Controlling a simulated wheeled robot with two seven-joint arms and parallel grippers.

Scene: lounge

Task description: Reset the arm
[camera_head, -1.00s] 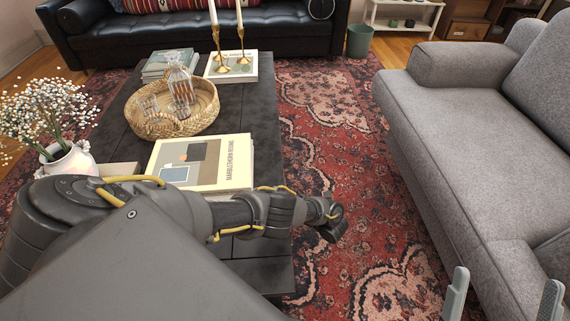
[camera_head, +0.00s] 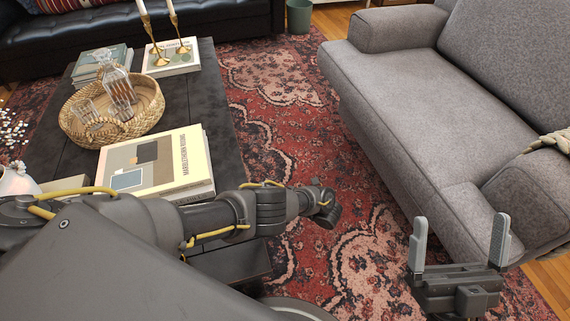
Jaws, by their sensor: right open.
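My right gripper (camera_head: 459,243) is at the lower right of the head view. Its two grey fingers point up and stand wide apart, with nothing between them. It is over the red patterned rug (camera_head: 385,255), in front of the near end of the grey sofa. My left arm (camera_head: 215,215) comes in from the left and reaches across the near end of the dark coffee table. Its end (camera_head: 322,206) shows past the table's right edge, over the rug, but I cannot make out its fingers there.
The dark table (camera_head: 205,90) holds a book (camera_head: 195,160), a woven tray (camera_head: 150,115) with a glass decanter (camera_head: 117,85), and candlesticks (camera_head: 158,52). A white vase (camera_head: 18,180) is at the left edge. The grey sofa (camera_head: 410,110) stands right. Open rug lies between.

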